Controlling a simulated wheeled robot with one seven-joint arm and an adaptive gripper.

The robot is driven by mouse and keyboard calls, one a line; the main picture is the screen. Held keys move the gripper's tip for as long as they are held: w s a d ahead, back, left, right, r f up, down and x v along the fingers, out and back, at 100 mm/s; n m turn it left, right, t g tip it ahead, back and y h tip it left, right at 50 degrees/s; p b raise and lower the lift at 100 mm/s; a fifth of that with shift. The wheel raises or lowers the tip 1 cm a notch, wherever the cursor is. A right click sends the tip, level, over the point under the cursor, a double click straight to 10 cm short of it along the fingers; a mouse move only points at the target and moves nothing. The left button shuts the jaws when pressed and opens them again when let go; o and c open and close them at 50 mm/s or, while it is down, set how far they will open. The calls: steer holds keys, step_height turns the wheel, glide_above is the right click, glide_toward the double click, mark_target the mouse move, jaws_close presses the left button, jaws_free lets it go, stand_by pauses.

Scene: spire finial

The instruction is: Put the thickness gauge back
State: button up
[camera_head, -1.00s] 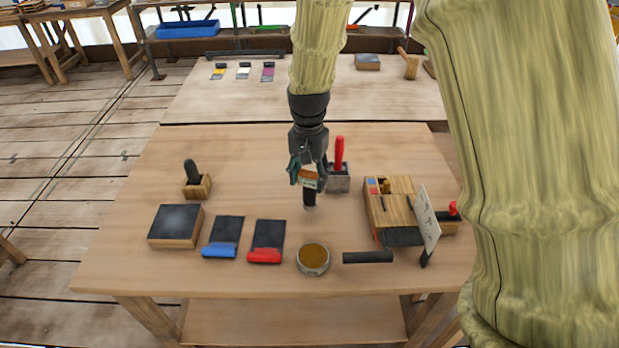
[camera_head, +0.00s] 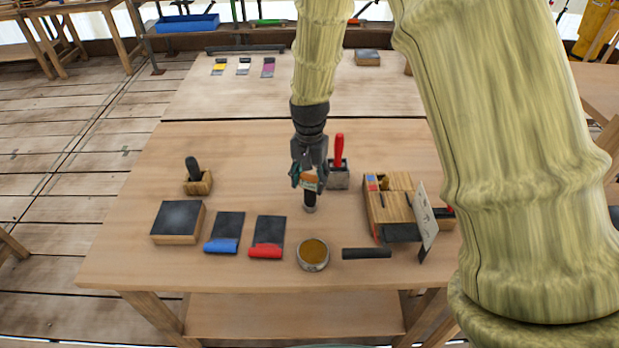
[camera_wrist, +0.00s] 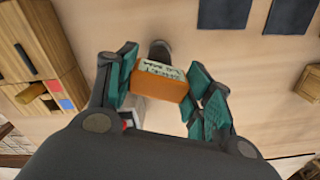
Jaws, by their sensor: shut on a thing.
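The thickness gauge, as I take it, is a small orange body with a pale printed face (camera_head: 309,182). It also shows in the wrist view (camera_wrist: 160,84) between the teal finger pads. My gripper (camera_head: 309,176) is shut on it above the middle of the workbench. A black cylinder (camera_head: 310,201) shows just below it and behind it in the wrist view (camera_wrist: 158,52). I cannot tell whether it is part of the gauge or touches the bench. My gripper's fingers (camera_wrist: 163,86) flank the orange body in the wrist view.
A grey holder with a red handle (camera_head: 338,179) stands close behind. A wooden box (camera_head: 390,207) and an upright white card (camera_head: 424,225) are at right. A round tin (camera_head: 313,255) and a black bar (camera_head: 367,253) lie in front.

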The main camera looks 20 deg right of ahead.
steer(key=o, duration=1.1)
steer(key=shift+f, duration=0.1)
step_height(320, 180, up, 12)
steer(key=shift+r+b, duration=0.2)
steer(key=shift+b, duration=1.05)
